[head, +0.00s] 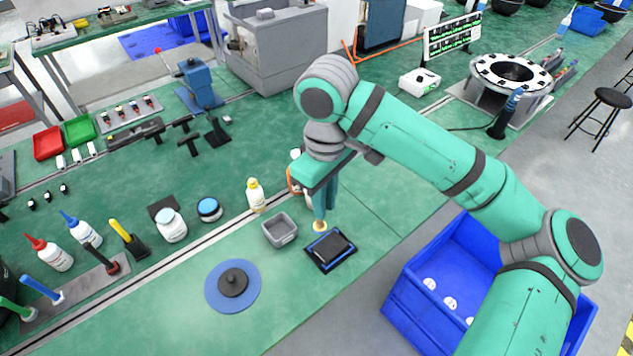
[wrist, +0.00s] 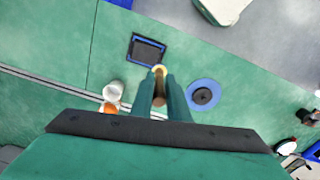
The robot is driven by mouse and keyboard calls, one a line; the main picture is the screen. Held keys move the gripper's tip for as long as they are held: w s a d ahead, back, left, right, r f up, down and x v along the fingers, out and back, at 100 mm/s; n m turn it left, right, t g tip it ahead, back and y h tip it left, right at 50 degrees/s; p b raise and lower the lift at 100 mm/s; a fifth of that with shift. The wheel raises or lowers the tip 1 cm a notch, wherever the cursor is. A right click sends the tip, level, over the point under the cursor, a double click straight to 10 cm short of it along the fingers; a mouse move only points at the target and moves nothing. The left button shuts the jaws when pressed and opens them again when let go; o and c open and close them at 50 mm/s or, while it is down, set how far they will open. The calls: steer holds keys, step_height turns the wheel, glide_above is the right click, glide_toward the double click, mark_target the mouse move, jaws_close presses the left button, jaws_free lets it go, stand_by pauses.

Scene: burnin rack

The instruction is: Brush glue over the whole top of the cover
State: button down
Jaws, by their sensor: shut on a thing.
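The cover (head: 332,247) is a flat dark rectangle lying in a blue-edged frame on the green bench; it also shows in the wrist view (wrist: 147,51). My gripper (head: 323,207) is shut on a brush with a pale tip (head: 320,226). The tip points down at the far edge of the cover in the head view. In the wrist view the brush (wrist: 160,75) stands between my fingers, its tip by the frame's edge. I cannot tell whether it touches. No glue is clearly visible on the cover.
A grey open box (head: 281,230) stands left of the cover. A blue disc (head: 233,285) with a dark knob lies nearer, with clear bench between. A yellow-capped bottle (head: 256,195) stands behind the box. A blue crate (head: 440,255) is beyond the bench's right edge.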

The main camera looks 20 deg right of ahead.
mark_target(324, 228)
steer(key=shift+w+f, duration=0.1)
steer(key=shift+f, duration=2.85)
